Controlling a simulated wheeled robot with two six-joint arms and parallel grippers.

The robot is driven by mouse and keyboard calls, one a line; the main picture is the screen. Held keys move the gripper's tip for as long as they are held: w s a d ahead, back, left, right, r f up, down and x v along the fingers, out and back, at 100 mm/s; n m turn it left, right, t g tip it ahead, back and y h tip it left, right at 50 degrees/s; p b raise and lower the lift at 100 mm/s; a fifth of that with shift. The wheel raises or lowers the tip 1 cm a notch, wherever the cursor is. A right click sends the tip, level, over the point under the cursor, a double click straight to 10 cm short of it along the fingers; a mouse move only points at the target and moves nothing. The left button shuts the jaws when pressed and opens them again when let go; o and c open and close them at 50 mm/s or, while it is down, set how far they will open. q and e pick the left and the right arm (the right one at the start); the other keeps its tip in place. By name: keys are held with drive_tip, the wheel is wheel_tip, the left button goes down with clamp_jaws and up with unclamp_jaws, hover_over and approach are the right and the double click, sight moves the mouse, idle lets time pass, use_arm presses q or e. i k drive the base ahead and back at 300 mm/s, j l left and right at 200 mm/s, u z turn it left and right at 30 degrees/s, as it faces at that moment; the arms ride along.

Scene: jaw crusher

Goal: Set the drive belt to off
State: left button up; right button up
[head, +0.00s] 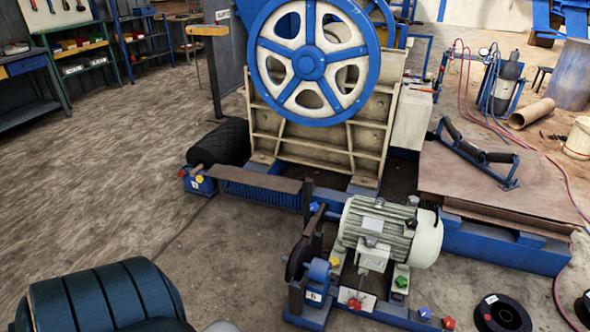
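The jaw crusher's large blue and cream flywheel (312,62) stands upright at the top middle, on a cream ribbed frame (335,142). The grey-cream motor (382,232) sits below it on a blue base. A dark, narrow, rounded part (300,258) stands at the motor's left side, by a blue post with a label. I cannot tell whether it is the pulley or the drive belt. No belt clearly shows running up to the flywheel. Neither of my grippers is in view.
Red, green and yellow knobs sit around the motor base, with a red knob (354,304) at its front. A roller frame (472,152) lies on a brown plate (490,185). Black discs (502,314) lie at the lower right. The floor (110,190) at left is clear.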

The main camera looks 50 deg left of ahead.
sight(311, 226)
drive_tip(key=u, duration=1.35)
drive_tip(key=i+l, duration=0.75)
drive_tip(key=i, duration=0.15)
drive_tip(key=j+u, duration=0.05)
